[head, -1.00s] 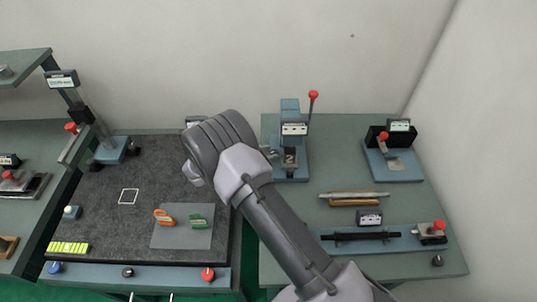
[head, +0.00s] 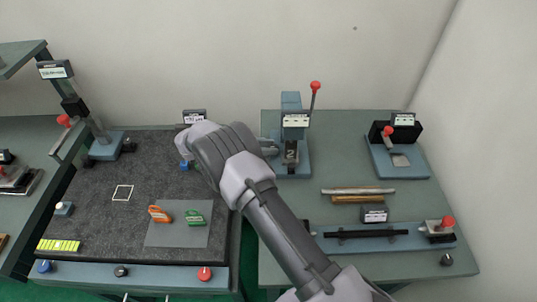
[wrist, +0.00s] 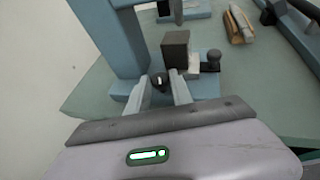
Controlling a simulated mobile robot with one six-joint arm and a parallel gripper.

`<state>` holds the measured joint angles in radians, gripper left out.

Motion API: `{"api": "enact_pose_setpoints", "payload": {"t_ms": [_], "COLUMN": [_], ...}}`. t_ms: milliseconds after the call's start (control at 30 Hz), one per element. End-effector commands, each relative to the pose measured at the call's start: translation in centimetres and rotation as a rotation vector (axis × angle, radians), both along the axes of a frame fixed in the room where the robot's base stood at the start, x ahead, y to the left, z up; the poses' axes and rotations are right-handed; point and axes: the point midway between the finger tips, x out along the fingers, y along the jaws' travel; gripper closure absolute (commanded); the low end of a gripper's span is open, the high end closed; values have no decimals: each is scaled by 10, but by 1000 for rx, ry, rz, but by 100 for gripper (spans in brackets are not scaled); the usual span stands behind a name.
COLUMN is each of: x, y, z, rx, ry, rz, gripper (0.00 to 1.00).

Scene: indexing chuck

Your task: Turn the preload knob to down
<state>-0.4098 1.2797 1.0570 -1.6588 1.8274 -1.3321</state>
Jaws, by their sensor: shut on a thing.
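In the wrist view a small dark knob (wrist: 158,80) with a pale pointer mark sits on the side of a blue-grey bench fixture (wrist: 123,50). My gripper (wrist: 163,88) has its two pale fingers on either side of it and is shut on it. The mark is too small to read its direction surely. In the head view the fixture (head: 291,103) stands at the back of the right table, with a label and a red-balled lever. My gripper (head: 270,147) reaches its left side there, and the knob is hidden.
A dark block (wrist: 175,48) and a black round knob (wrist: 213,60) are close beyond my fingers. The red-balled lever (head: 315,87) rises on the fixture's right. Another blue fixture (head: 400,160) stands farther right. A grey mat (head: 120,165) with orange and green clips lies left.

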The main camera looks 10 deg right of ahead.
Motion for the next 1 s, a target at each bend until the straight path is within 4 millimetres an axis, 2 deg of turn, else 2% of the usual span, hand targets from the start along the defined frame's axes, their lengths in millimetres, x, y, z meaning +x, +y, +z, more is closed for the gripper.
{"api": "enact_pose_setpoints", "payload": {"t_ms": [33, 167, 467, 500, 533, 833, 933, 1000], "x": [2, 2, 1, 1, 1, 1, 2, 2], "y": [-1, 0, 0, 0, 0, 0, 1, 1], "z": [-6, -3, 0, 0, 0, 1, 12, 26], "rx": [-1, 4, 6, 6, 5, 5, 5, 6], "ry": [-4, 0, 3, 4, 4, 2, 1, 0], "rz": [-33, -92, -104, -103, -103, -102, -102, -103], "gripper": [100, 100, 100, 69, 66, 66, 66, 66]}}
